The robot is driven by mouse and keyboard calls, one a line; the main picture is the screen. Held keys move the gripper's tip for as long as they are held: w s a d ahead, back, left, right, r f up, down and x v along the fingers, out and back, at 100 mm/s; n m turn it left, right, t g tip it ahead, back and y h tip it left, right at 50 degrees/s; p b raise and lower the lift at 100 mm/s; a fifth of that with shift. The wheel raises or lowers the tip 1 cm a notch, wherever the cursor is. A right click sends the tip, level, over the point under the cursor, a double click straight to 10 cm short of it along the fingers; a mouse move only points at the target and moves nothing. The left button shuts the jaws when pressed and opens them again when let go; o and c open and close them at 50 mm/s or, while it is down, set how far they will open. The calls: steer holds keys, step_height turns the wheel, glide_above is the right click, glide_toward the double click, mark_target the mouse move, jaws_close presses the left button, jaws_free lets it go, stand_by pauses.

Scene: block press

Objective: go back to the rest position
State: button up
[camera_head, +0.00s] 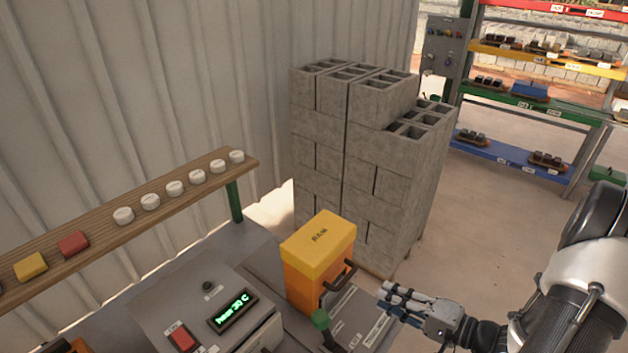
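My gripper (387,297) is at the lower right of the press, at the end of my white and black arm that comes in from the right edge. Its fingers point left, towards the press. Nothing shows in the fingers, but their gap is too small to make out. The orange press box (305,276) with a yellow lid marked RAM (319,236) stands left of the gripper, apart from it in the picture. A dark handle (339,275) sticks out of the box. A green-knobbed lever (321,321) stands in front of it.
A grey control panel with a green-lit display (233,308) and a red switch (182,339) is at the lower left. A wooden shelf (90,222) holds white pucks and coloured blocks. Stacked concrete blocks (370,150) stand behind the press. Coloured racks (540,105) are at the back right, with open floor before them.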

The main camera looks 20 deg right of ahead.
steer(key=s+a+r+n+g, duration=0.35)
steer(key=a+r+g, duration=0.2)
steer(key=a, duration=0.25)
steer(key=s+a+r+n+g, duration=0.35)
steer(key=a+n+g, duration=0.2)
steer(key=a, duration=0.25)
steer(key=s+r+n+t+h+b, duration=0.1)
steer(key=s+r+n+t+h, duration=0.1)
steer(key=s+r+h, duration=0.4)
step_height(320, 180, up, 4)
steer(key=h, duration=0.2)
steer(key=shift+s+a+f+t+h, duration=0.15)
steer(key=shift+s+f+t+h, duration=0.05)
steer(key=shift+t+h, duration=0.2)
steer(key=shift+c, duration=0.4)
